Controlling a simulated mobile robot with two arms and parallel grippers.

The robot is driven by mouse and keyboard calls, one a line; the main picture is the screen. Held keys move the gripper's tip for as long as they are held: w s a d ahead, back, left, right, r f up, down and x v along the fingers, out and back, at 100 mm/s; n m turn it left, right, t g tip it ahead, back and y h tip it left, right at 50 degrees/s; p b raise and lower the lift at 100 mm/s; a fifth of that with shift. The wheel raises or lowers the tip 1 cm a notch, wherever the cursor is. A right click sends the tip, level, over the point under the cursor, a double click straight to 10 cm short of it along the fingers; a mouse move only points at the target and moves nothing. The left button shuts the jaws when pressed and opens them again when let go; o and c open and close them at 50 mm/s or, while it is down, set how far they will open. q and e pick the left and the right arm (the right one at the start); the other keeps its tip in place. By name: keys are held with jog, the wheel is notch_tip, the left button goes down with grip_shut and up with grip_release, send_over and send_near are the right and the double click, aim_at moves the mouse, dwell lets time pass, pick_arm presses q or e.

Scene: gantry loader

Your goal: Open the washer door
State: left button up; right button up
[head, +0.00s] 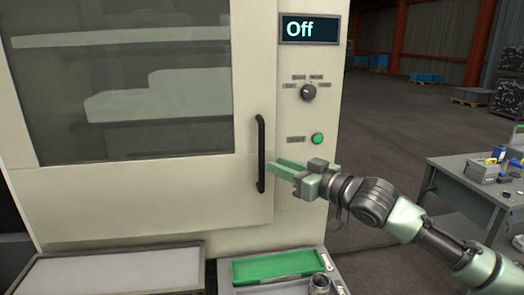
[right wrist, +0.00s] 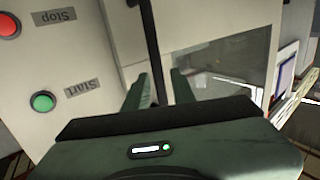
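The washer door (head: 150,185) is a cream panel with a large dark window, and it looks closed. Its black vertical handle (head: 261,153) is on the door's right edge and also shows in the right wrist view (right wrist: 151,45). My right gripper (head: 271,167) reaches in from the right, its green fingertips close beside the lower half of the handle. In the right wrist view the two fingers (right wrist: 160,88) are apart, with the handle bar seen between them. I cannot tell whether they touch it. My left gripper is out of view.
A red stop button (right wrist: 9,25) shows upside down in the wrist view. A green tray (head: 272,264) lies below; a grey table (head: 470,185) stands right.

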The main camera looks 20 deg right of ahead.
aim_at(264, 151)
jog(key=w+p, duration=0.1)
jog(key=w, duration=0.1)
jog(key=w+a+r+p, duration=0.1)
jog(key=w, duration=0.1)
jog(key=w+a+r+p, duration=0.1)
jog(key=w, duration=0.2)
jog(key=shift+w+a+f, duration=0.1)
jog(key=shift+w+f, duration=0.05)
jog(key=shift+w, duration=0.05)
grip_shut()
dwell(1.4)
